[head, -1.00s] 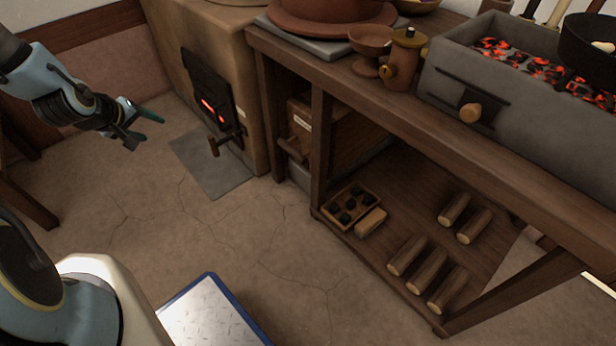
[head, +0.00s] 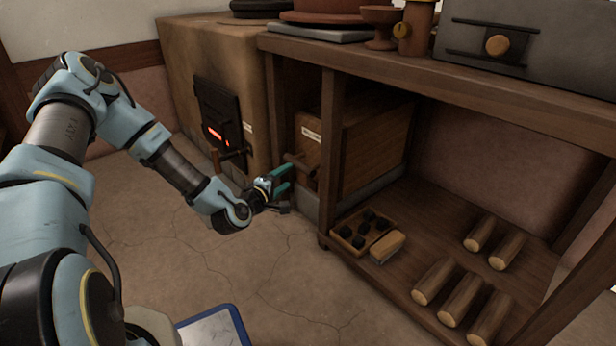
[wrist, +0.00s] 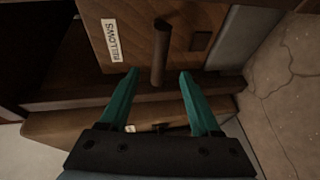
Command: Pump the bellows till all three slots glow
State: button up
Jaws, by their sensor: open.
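The bellows (head: 352,145) is a wooden box with a white label, standing under the bench; the wrist view shows it close with the label "BELLOWS" (wrist: 112,40). Its round wooden handle (wrist: 160,52) sticks out toward my gripper, and it shows in the head view too (head: 297,163). My gripper (head: 288,178) is open, with teal fingers on either side of the handle's line in the wrist view (wrist: 158,80). I cannot tell whether the handle tip is between the fingers. The stove door (head: 217,115) has slots; red glow (head: 217,135) shows low in it, and I cannot count the lit slots.
A lower shelf holds a tray of black lumps (head: 342,232), a pale block (head: 387,248) and several short logs (head: 465,298). A bench post (head: 331,150) stands just right of the bellows' front. The floor (head: 290,275) in front is mostly clear.

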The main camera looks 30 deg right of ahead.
aim_at(299, 168)
jog(key=b+x, duration=0.3)
jog(key=x, duration=0.5)
jog(key=shift+w+d+f+b, duration=0.15)
jog(key=shift+d+b, duration=0.1)
jog(key=shift+b, duration=0.1)
jog(key=shift+w+d, duration=0.45)
jog(key=shift+d, duration=0.15)
grip_shut()
dwell(0.5)
